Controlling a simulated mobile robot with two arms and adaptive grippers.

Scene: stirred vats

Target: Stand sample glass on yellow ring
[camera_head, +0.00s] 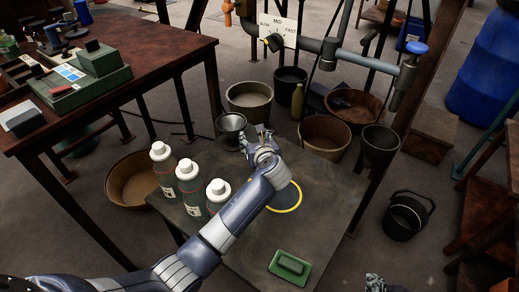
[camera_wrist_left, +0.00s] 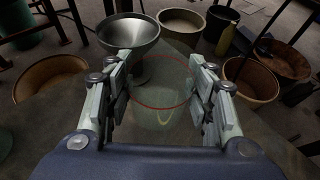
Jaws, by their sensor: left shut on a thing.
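My left gripper (camera_head: 258,141) is over the back part of the low dark table. In the left wrist view its two fingers (camera_wrist_left: 160,100) are shut on a clear sample glass (camera_wrist_left: 160,84) with a thin red rim. The glass is hard to make out in the head view. The yellow ring (camera_head: 297,202) lies on the table, partly covered by my left arm. I cannot tell how high the glass is. My right gripper (camera_head: 375,283) is only partly in view at the bottom edge; its jaws are unclear.
Several white-capped bottles (camera_head: 188,178) stand left on the low table (camera_head: 335,215). A green block (camera_head: 290,265) lies at its front. A metal funnel (camera_head: 230,122) is at its back corner. Buckets (camera_head: 325,136) stand behind. A SLOW-MID-FAST dial (camera_head: 277,30) hangs above.

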